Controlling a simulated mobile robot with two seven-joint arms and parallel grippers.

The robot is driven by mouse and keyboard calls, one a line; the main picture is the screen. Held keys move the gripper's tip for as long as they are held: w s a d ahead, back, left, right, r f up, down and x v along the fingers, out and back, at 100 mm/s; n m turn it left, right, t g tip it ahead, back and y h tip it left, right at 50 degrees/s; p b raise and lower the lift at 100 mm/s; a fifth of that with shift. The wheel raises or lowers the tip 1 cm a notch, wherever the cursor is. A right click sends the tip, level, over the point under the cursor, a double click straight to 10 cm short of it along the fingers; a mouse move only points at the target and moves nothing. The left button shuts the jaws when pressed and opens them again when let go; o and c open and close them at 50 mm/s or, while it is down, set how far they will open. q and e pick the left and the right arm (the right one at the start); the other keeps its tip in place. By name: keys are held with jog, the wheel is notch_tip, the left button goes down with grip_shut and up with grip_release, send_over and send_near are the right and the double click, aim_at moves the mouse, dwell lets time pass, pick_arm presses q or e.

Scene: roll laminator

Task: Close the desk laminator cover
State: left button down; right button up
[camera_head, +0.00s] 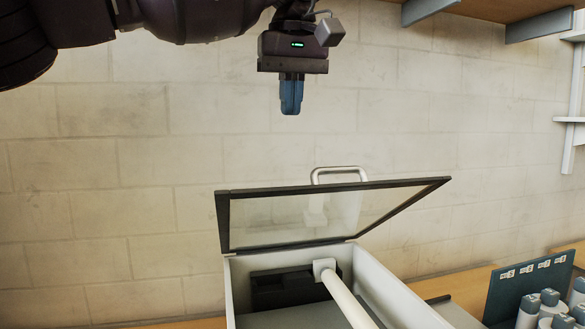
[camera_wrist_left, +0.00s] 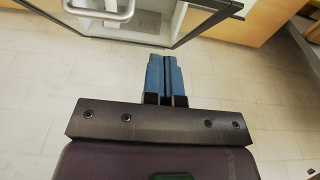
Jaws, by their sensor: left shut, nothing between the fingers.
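The laminator (camera_head: 398,301) is a white box with a dark inside and a white roller (camera_head: 346,298). Its cover (camera_head: 290,215), a clear panel in a black frame, stands raised and tilted over the box. A metal handle (camera_head: 338,172) sits at the cover's upper edge. In the left wrist view, the cover's frame (camera_wrist_left: 222,7) and handle (camera_wrist_left: 103,12) show at the top. My left gripper (camera_head: 291,110) is shut and empty, pointing down above the cover and apart from it. Its blue fingers (camera_wrist_left: 166,62) are together in the left wrist view. My right gripper is not seen.
A wooden bench (camera_head: 480,280) carries the laminator. A dark blue numbered rack (camera_head: 530,280) and several grey-capped white bottles (camera_head: 551,308) stand at the right. A shelf (camera_head: 500,10) hangs at the upper right. The space around my left gripper is free before a block wall (camera_head: 130,160).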

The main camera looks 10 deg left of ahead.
pick_arm(q)
send_over(293, 188)
jog(key=w+a, duration=0.1)
jog(key=w, duration=0.2)
notch_tip(293, 188, down, 6)
jog(key=shift+w+f, duration=0.1)
jog(key=f, duration=0.1)
jog(key=s, duration=0.1)
jog(key=f, duration=0.1)
jog(key=shift+s+d+f, duration=0.2)
jog(key=shift+d+f, duration=0.1)
jog(key=shift+s+d+f, duration=0.15)
jog(key=shift+s+f, duration=0.2)
jog(key=shift+f, duration=0.25)
